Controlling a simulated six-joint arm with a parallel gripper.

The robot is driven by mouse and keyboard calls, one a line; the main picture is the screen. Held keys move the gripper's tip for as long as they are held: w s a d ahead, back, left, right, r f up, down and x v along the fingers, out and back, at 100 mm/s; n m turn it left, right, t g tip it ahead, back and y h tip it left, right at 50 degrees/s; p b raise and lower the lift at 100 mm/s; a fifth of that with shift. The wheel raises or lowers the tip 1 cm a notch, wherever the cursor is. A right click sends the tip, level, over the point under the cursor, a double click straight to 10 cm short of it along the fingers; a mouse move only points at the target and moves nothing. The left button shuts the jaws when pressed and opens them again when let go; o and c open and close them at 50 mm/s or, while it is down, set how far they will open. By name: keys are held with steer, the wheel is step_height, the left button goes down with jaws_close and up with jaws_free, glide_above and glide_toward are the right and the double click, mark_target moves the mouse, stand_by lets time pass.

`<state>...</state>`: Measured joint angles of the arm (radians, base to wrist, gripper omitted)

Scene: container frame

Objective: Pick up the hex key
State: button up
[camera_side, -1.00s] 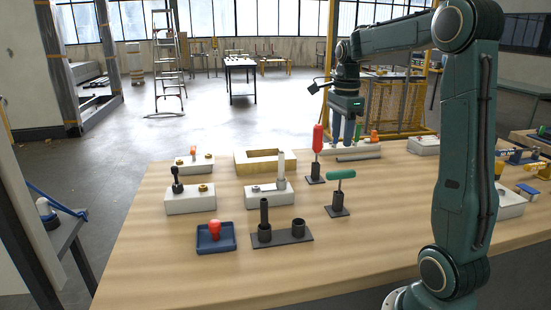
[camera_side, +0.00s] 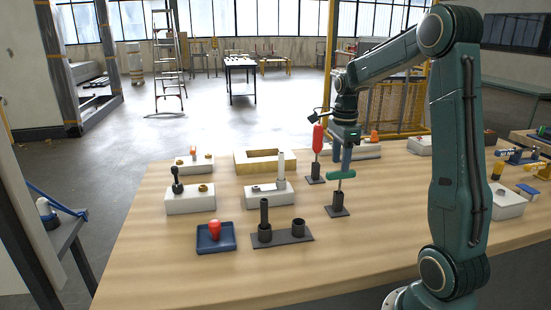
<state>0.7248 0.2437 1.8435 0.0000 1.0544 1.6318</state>
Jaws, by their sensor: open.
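The hex key, with a green T-handle (camera_side: 341,175), stands upright in a small dark holder (camera_side: 337,211) right of the table's middle. My gripper (camera_side: 342,170) points down, with its fingers right at the green handle in this view. Its jaws are open. The fingers overlap the handle in the picture, and I cannot tell whether they are around it or behind it. The shaft below the handle shows only as a thin line.
A red-handled tool (camera_side: 317,139) stands in its own holder (camera_side: 316,179) close to the left of my gripper. White blocks with fittings (camera_side: 190,202), a yellow open frame (camera_side: 240,164), a dark plate with tubes (camera_side: 281,239) and a blue tray (camera_side: 216,247) stand further left. The front table area is clear.

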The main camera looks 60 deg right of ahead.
mark_target(341, 177)
steer(key=shift+f, duration=0.55)
steer(key=shift+f, duration=0.1)
steer(key=shift+s+d+f, duration=0.1)
steer(key=shift+s+f, duration=0.05)
steer(key=shift+f, duration=1.1)
steer(key=shift+s+f, duration=0.1)
steer(key=shift+f, duration=1.15)
steer(key=shift+c, duration=0.2)
jaws_close()
